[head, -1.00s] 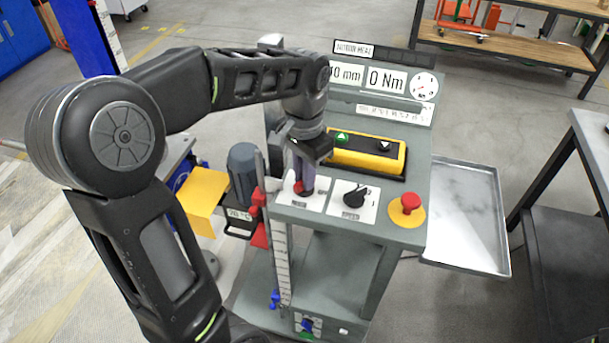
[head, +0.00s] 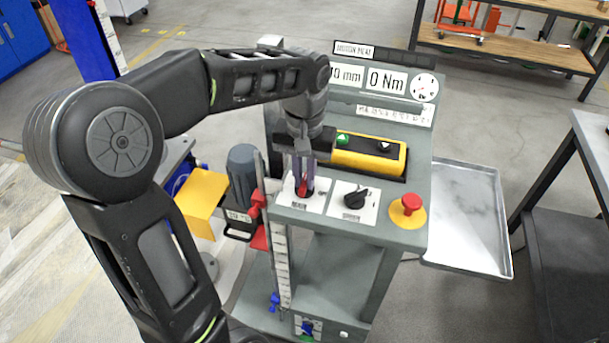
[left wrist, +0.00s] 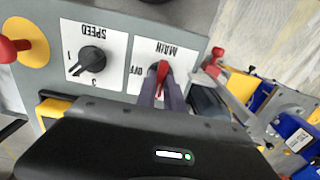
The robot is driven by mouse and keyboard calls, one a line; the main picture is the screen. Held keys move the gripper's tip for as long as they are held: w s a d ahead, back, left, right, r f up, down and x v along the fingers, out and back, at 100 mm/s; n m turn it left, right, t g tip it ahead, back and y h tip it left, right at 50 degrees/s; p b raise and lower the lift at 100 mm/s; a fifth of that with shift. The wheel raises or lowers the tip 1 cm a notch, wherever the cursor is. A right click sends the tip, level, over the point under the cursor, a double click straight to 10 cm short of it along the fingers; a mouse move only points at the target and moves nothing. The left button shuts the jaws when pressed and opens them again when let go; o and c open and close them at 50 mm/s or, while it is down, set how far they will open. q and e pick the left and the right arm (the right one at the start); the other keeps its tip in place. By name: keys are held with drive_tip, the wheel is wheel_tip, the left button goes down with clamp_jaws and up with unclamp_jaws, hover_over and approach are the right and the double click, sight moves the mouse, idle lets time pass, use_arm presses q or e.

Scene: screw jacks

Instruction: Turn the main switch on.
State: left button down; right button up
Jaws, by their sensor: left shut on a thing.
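The main switch is a red handle (left wrist: 162,70) on a white plate (left wrist: 143,50) marked MAIN and OFF, seen upside down in the left wrist view. In the head view its red handle (head: 303,188) is at the left front of the grey console top. My left gripper (head: 303,181) points down over it, with its fingers shut on the handle. The fingers (left wrist: 161,94) hide part of the handle and plate, so I cannot tell its exact setting. My right gripper is not in view.
Beside the main switch is a black speed knob (head: 354,197), then a red mushroom button (head: 409,204) on yellow. Behind is a yellow button box (head: 367,155) with green and black buttons. The console (head: 352,233) also carries displays. A metal tray (head: 468,225) is at the right.

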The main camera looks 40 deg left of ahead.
sight(304, 180)
use_arm(q)
drive_tip(key=c, duration=1.4)
unclamp_jaws()
drive_tip(key=shift+c, duration=0.2)
wheel_tip(304, 180, up, 8)
drive_tip(key=shift+f, duration=0.1)
